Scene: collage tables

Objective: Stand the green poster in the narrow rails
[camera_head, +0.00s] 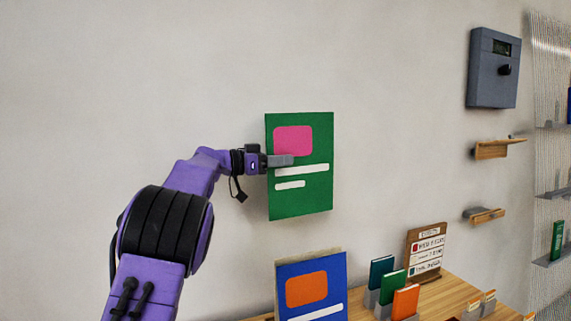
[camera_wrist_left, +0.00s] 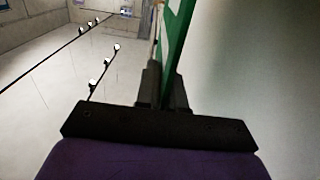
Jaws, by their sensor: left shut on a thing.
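The green poster (camera_head: 304,197) has a pink block and two white bars on its face. It is upright in the air in front of the wall in the head view. My left gripper (camera_head: 281,160) is shut on its left edge, with one finger across the face. In the left wrist view the poster (camera_wrist_left: 176,45) shows edge-on between the fingers (camera_wrist_left: 163,90). A blue poster (camera_head: 325,291) with an orange block stands below it on the table, apart from it. I cannot make out the narrow rails. My right gripper is out of view.
A wooden table (camera_head: 455,288) holds teal, green and orange cards (camera_head: 393,284) in grey holders and a wooden sign board (camera_head: 426,251). A grey wall box (camera_head: 493,75) and two small wooden ledges (camera_head: 493,149) are at the right, beside shelves (camera_head: 552,192).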

